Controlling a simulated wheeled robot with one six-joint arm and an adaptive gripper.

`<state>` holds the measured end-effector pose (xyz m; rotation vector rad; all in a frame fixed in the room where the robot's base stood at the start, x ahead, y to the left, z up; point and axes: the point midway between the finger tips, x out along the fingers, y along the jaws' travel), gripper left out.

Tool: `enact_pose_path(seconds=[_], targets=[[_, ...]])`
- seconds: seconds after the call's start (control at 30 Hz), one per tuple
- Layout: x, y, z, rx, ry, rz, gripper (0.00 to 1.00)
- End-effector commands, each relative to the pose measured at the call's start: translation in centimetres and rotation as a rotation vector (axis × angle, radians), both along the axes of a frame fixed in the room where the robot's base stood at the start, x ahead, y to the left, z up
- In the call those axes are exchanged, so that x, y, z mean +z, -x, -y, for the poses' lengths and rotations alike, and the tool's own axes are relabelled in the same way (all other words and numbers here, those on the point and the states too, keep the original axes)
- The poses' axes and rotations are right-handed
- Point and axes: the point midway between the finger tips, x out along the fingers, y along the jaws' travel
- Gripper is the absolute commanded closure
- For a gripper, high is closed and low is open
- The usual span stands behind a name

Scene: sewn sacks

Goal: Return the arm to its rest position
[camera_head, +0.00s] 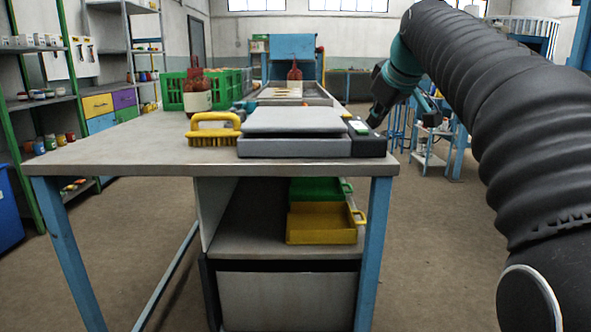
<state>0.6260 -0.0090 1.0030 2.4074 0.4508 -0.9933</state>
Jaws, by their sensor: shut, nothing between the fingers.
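My arm enters from the right in a black ribbed sleeve and bends at a teal joint in the upper right. My gripper (374,121) is at its far end, small and dark, pointing down and left. It is shut and appears empty. It shows just above and behind the right end of the grey scale (294,148) on the table (110,153); the exact gap cannot be told. A red-brown sack with a pale band (197,93) stands on the table behind the yellow brush. A similar sack (294,76) stands farther back on the conveyor.
A yellow brush (213,131) lies left of the scale. A green crate (172,92) stands behind it. Yellow (322,225) and green (318,188) trays sit on the shelf below. Shelves (45,105) line the left. Floor right of the table (440,240) is clear.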

Motion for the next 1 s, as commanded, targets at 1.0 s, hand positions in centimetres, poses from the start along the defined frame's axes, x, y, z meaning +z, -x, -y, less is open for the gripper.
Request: enact_pose_path(seconds=[1.0], targets=[[-30.1, 28.1, -0.3, -0.587, -0.256, -0.349, 1.0]])
